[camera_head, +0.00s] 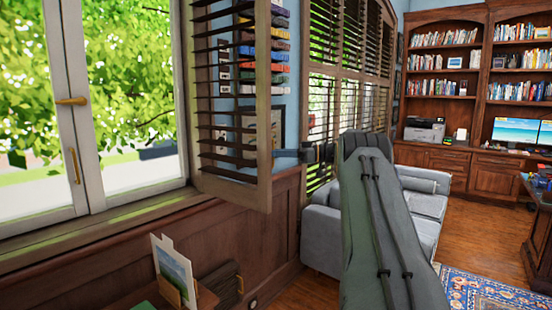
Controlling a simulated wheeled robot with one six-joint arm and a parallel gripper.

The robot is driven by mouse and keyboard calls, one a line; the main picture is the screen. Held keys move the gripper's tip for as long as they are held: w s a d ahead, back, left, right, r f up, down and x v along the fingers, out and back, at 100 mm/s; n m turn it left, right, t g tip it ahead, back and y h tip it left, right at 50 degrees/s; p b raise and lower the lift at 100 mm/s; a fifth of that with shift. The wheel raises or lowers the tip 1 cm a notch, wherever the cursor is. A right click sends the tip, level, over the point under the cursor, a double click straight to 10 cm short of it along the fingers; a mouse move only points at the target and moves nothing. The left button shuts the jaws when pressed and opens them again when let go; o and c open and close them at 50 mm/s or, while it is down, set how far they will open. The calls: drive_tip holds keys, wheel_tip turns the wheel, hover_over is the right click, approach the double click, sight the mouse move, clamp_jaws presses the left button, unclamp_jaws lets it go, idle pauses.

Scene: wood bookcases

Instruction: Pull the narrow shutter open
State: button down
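The narrow shutter (233,100) is a tall wooden louvred panel at the upper middle. It stands swung out from the wall at an angle, just right of the white-framed window. My gripper (288,153) is at the shutter's right edge, low on the panel. It looks to be touching or very near that edge, but I cannot tell which. The fingers are small and dark here, so I cannot tell if they are open or shut. My grey arm (385,225) reaches from the bottom right towards the shutter.
The white window (81,150) has brass handles. Below the shutter are wood panelling and a small table with a picture card (174,273). A grey sofa (322,238) stands behind my arm. Bookcases (480,60) and a desk (540,225) are at right, with open wood floor between.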

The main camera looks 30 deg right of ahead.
drive_tip(key=shift+w+r, duration=0.25)
idle(0.3)
drive_tip(key=c, duration=2.2)
unclamp_jaws()
drive_tip(key=shift+a, duration=0.1)
drive_tip(key=shift+o, duration=0.2)
drive_tip(key=shift+a, duration=0.1)
drive_tip(key=shift+s+d+f, duration=0.1)
drive_tip(key=shift+d+f, duration=0.1)
drive_tip(key=shift+d, duration=0.15)
drive_tip(key=b+v, duration=0.2)
drive_tip(key=v, duration=0.5)
drive_tip(key=shift+s+d+b, duration=0.2)
drive_tip(key=shift+d+b, duration=0.15)
